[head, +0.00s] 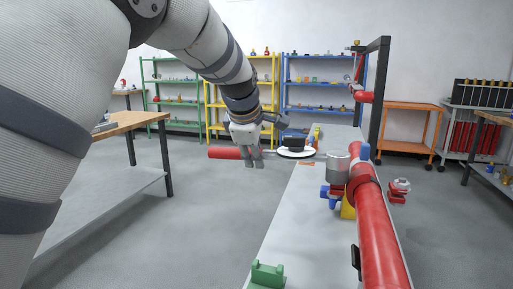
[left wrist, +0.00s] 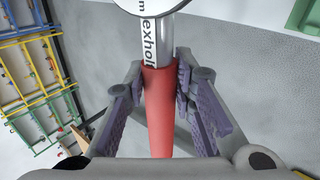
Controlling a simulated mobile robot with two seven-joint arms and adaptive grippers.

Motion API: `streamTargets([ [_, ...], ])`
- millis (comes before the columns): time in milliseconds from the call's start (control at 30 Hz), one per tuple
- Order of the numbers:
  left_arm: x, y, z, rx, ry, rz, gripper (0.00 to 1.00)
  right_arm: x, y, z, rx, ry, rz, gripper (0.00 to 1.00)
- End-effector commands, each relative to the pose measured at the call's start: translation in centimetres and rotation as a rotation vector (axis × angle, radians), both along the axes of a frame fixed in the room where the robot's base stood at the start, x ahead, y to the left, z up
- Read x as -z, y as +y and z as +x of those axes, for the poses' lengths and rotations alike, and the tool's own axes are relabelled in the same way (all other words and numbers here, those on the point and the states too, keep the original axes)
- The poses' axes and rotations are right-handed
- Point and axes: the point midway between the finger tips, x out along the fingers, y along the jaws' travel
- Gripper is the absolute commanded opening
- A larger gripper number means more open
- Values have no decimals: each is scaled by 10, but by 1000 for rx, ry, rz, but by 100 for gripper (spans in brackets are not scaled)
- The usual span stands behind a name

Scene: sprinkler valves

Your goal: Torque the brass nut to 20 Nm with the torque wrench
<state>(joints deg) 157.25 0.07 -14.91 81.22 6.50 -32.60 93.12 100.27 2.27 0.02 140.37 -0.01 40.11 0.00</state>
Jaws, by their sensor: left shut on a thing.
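The torque wrench has a red handle (head: 224,153), which also shows in the left wrist view (left wrist: 158,115). A silver shaft with black lettering and a round white-rimmed dial (head: 296,153) are at its other end. My left gripper (head: 253,161) is shut on the wrench's red handle near the shaft. It holds the wrench level, with the dial end to the right over or near the far part of the bench. The red pipe (head: 382,240) with valve fittings is at the right. I cannot make out the brass nut at this size. My right gripper is not in view.
The long grey bench (head: 300,215) runs away from me under the pipe. A green holder (head: 267,275) stands at its near end. A black upright frame (head: 378,105) rises behind it. A wood-topped table (head: 125,122) is at the left. The floor between is clear.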

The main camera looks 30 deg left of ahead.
Motion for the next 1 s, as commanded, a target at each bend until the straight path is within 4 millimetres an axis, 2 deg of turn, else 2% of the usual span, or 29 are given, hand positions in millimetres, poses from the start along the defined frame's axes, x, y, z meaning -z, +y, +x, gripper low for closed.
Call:
streamTargets([
  [33, -8, -4, -5, -18, -10, 4, 0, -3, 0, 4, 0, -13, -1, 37],
  [400, -10, -14, -31, -170, -22, 6, 0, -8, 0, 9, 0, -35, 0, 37],
  [1000, -10, -13, -33, -191, -23, 7, 0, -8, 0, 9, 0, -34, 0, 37],
])
